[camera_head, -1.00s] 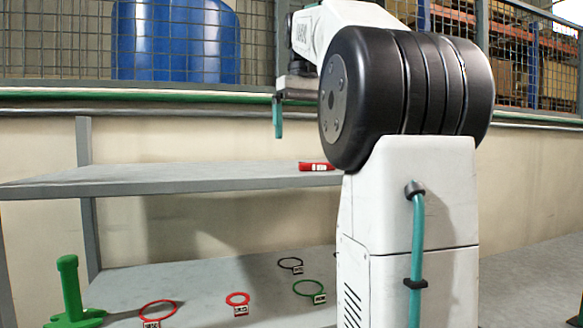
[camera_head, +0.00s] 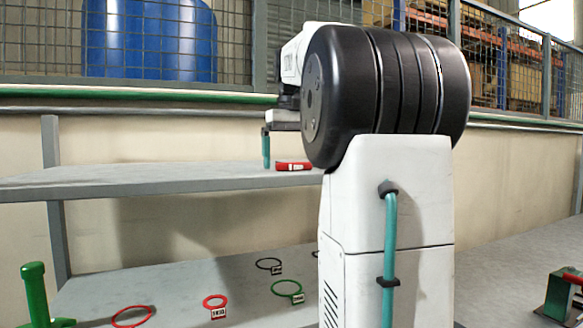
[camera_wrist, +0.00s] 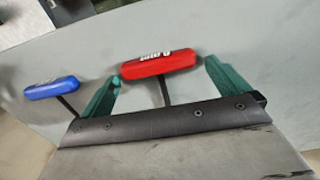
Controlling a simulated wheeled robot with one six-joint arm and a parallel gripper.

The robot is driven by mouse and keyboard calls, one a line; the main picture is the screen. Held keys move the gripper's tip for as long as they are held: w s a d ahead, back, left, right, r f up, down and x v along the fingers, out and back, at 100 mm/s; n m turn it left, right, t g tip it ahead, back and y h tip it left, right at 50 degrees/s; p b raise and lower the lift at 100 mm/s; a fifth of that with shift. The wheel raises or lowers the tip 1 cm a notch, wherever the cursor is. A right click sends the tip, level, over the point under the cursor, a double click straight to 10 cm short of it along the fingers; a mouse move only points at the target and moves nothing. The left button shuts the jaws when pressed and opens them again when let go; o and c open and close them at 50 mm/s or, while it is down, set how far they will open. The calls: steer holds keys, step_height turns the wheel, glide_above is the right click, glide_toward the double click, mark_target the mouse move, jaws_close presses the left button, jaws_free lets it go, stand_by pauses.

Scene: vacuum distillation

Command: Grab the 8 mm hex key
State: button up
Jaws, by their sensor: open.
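A hex key with a red T-handle (camera_wrist: 158,63) lies between the two teal fingers of my gripper (camera_wrist: 162,70) in the wrist view. The fingers are open, one near each end of the handle. Its dark shaft runs back between the fingers and passes behind the gripper's edge. A second hex key with a blue handle (camera_wrist: 52,88) is to the left, outside the fingers. The handle markings are too small to read, so I cannot tell which is 8 mm. In the head view a teal finger (camera_head: 266,150) is just left of the red handle (camera_head: 293,166).
The keys are at the upper grey shelf (camera_head: 150,182). On the lower surface lie a black ring (camera_head: 269,263), a green ring (camera_head: 287,288) and red rings (camera_head: 215,301) with tags. A green post (camera_head: 36,290) stands at lower left. A wire-mesh fence (camera_head: 270,40) is behind.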

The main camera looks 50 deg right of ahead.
steer(key=c, duration=0.9)
steer(key=shift+c, duration=0.2)
steer(key=shift+r, duration=0.1)
